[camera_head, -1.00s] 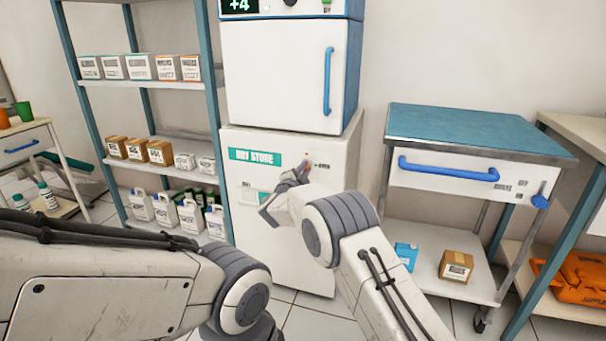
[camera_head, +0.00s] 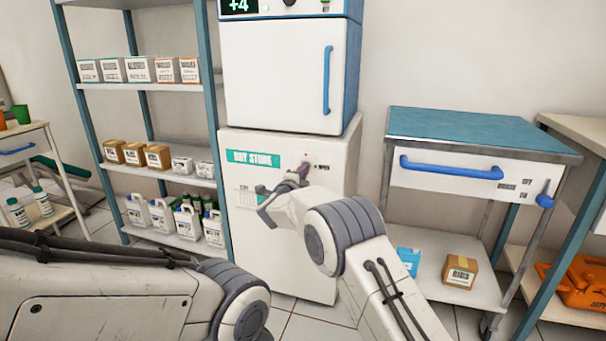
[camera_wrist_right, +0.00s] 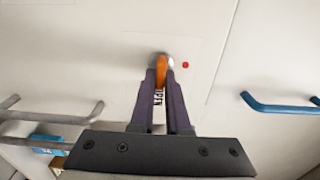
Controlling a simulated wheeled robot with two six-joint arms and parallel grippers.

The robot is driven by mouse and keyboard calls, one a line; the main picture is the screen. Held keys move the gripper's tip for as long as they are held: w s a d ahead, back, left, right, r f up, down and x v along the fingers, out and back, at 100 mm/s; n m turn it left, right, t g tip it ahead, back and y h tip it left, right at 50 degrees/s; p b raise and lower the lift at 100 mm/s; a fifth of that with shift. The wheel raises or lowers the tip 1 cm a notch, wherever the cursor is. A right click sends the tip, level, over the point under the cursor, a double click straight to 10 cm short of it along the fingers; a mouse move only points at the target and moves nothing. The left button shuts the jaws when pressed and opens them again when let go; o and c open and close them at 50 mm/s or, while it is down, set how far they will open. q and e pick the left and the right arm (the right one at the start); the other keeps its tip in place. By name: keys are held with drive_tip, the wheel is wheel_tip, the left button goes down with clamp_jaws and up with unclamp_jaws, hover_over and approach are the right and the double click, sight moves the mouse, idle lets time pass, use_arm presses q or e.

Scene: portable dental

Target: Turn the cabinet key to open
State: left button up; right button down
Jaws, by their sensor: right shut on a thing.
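The white cabinet (camera_head: 325,165) with a green "DRY STORE" label stands below the fridge in the head view. Its key (camera_wrist_right: 161,68) shows orange in the right wrist view, at a round silver lock on the white door. My right gripper (camera_wrist_right: 162,78) is shut on the key, with its dark fingers on either side of it. In the head view my right gripper (camera_head: 296,178) is at the upper right of the cabinet front, and the key is mostly hidden.
A white fridge (camera_head: 275,75) with a blue handle sits on the cabinet. A shelf rack (camera_head: 150,86) with boxes and bottles stands at left. A trolley (camera_head: 480,135) with a blue top and blue drawer handle stands at right. A grey handle shows at left in the wrist view.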

drive_tip(key=c, duration=0.9)
unclamp_jaws()
drive_tip(key=p+v, duration=0.3)
drive_tip(key=v, duration=0.7)
drive_tip(key=shift+s, duration=0.25)
drive_tip(key=shift+a, duration=0.1)
